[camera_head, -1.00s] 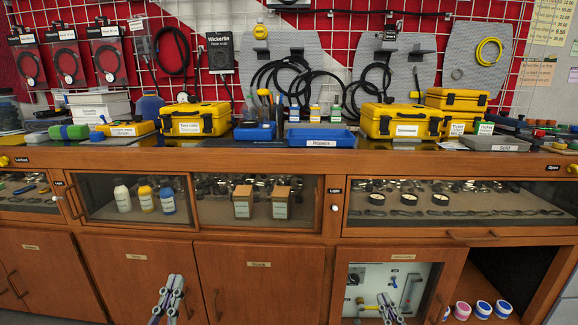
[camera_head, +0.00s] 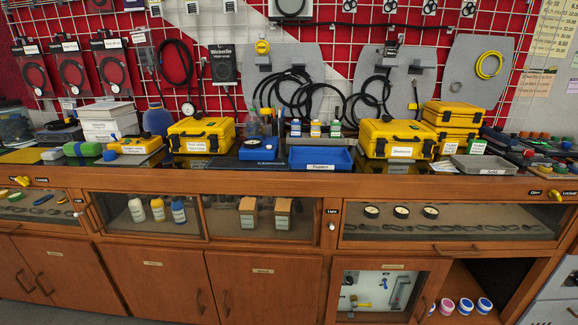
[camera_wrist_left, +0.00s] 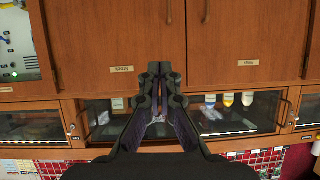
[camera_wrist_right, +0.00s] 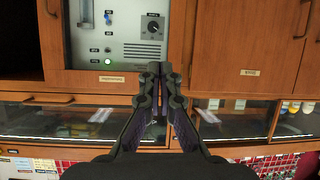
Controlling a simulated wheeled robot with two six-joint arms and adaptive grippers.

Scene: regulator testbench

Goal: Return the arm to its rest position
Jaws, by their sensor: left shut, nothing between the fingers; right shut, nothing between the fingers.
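My left gripper (camera_wrist_left: 158,75) shows in the left wrist view with its fingertips together and nothing between them. It hangs in front of the wooden cabinet doors (camera_wrist_left: 105,40) and the glass display case (camera_wrist_left: 45,125). My right gripper (camera_wrist_right: 158,75) shows in the right wrist view, also shut and empty. It is in front of the cabinet with a grey control panel (camera_wrist_right: 125,35). Both wrist pictures look upside down. Neither gripper is in the head view now.
A wooden counter (camera_head: 280,185) runs across the head view. On it stand yellow cases (camera_head: 397,138), a blue tray (camera_head: 320,158) and a grey tray (camera_head: 485,165). Glass-fronted cases and cabinet doors (camera_head: 265,288) lie below. A gridded wall with hoses rises behind.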

